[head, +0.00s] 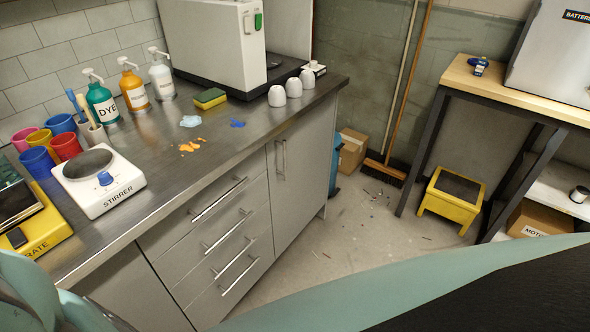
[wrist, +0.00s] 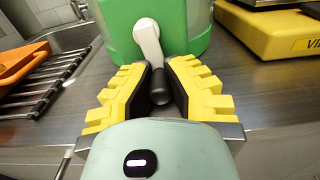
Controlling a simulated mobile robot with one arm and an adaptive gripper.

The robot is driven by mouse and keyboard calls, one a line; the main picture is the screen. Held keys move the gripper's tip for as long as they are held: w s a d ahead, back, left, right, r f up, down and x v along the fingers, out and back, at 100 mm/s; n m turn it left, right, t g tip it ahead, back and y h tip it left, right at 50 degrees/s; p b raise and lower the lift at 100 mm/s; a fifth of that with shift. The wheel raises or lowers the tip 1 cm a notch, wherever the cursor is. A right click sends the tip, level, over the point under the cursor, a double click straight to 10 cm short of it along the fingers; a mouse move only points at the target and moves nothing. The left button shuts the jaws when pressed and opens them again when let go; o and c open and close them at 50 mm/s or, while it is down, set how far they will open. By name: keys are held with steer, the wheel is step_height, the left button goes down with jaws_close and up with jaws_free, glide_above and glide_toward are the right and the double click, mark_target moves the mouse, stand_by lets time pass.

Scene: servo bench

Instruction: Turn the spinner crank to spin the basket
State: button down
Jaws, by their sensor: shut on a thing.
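The spinner (wrist: 185,22) is a green-sided body in the wrist view, cut off by the top edge. Its white crank arm (wrist: 148,38) hangs down the front and ends in a dark knob (wrist: 158,93). My gripper (wrist: 157,75), with yellow ribbed fingers and black pads, is shut on the crank, with the knob between the pads. The basket inside the spinner cannot be made out. The head view does not show the spinner or the crank.
A yellow vibrating device (wrist: 275,33) stands right of the spinner. At left are a sink (wrist: 55,38), a dark rack (wrist: 45,90) and an orange tray (wrist: 22,58). The head view shows a stirrer (head: 98,180), several cups and bottles on the counter, and open floor (head: 350,225).

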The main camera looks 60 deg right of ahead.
steer(key=shift+m, duration=0.6)
steer(key=c, duration=1.2)
jaws_free()
steer(key=shift+w, duration=0.2)
steer(key=o, duration=0.3)
steer(key=shift+s+a, duration=0.1)
steer(key=s, duration=1.2)
steer(key=shift+a, duration=0.25)
steer(key=shift+o, duration=0.2)
